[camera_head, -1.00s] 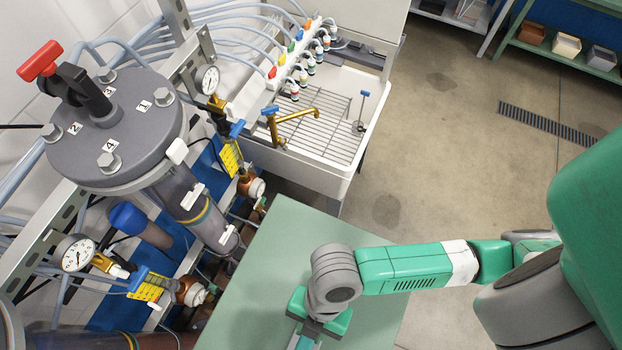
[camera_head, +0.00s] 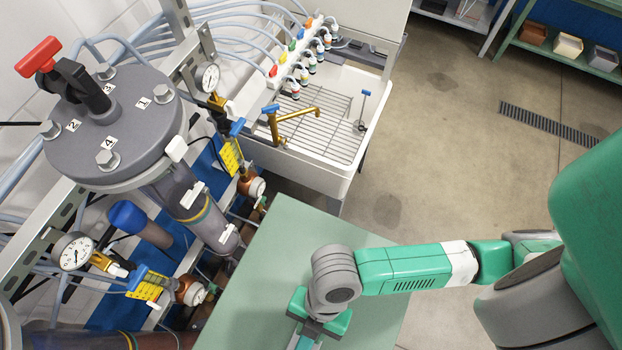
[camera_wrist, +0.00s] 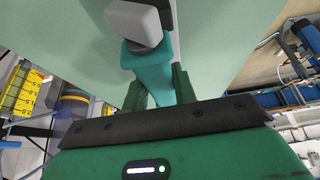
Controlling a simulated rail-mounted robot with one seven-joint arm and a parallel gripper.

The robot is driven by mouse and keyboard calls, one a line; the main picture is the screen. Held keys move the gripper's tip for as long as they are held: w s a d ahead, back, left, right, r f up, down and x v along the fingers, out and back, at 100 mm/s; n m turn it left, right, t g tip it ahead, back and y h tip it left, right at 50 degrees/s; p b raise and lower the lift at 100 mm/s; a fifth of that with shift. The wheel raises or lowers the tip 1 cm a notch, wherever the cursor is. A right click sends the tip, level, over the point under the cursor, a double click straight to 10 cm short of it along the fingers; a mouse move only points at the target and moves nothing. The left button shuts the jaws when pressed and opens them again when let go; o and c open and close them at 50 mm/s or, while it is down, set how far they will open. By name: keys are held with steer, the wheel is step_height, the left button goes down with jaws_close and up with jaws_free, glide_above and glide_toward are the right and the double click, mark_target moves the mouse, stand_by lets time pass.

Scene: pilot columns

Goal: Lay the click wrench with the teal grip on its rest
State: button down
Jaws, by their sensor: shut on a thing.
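In the wrist view my gripper (camera_wrist: 160,88) is shut on the teal grip (camera_wrist: 150,62) of the click wrench. A pale grey block-shaped end (camera_wrist: 135,20) of the wrench sticks out beyond the fingers towards the top of the picture. The rest of the wrench is hidden behind my gripper's body. In the head view my gripper (camera_head: 318,322) is over the green table, at the bottom edge of the picture, and its fingertips are hidden or cut off. I cannot make out the wrench's rest in either view.
The green table top (camera_head: 270,265) is bare where it shows. To its left stand a grey-lidded filter column (camera_head: 120,130), gauges and pipes. A white sink with a wire rack (camera_head: 325,125) and a brass tap (camera_head: 285,120) is behind it. Open floor lies to the right.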

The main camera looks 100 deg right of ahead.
steer(key=shift+f+b, duration=0.35)
steer(key=shift+f, duration=0.3)
steer(key=c, duration=1)
jaws_free()
steer(key=shift+c, duration=0.2)
steer(key=v, duration=0.7)
steer(key=shift+s+d+r, duration=0.1)
steer(key=shift+d+r, duration=0.05)
steer(key=shift+r, duration=0.2)
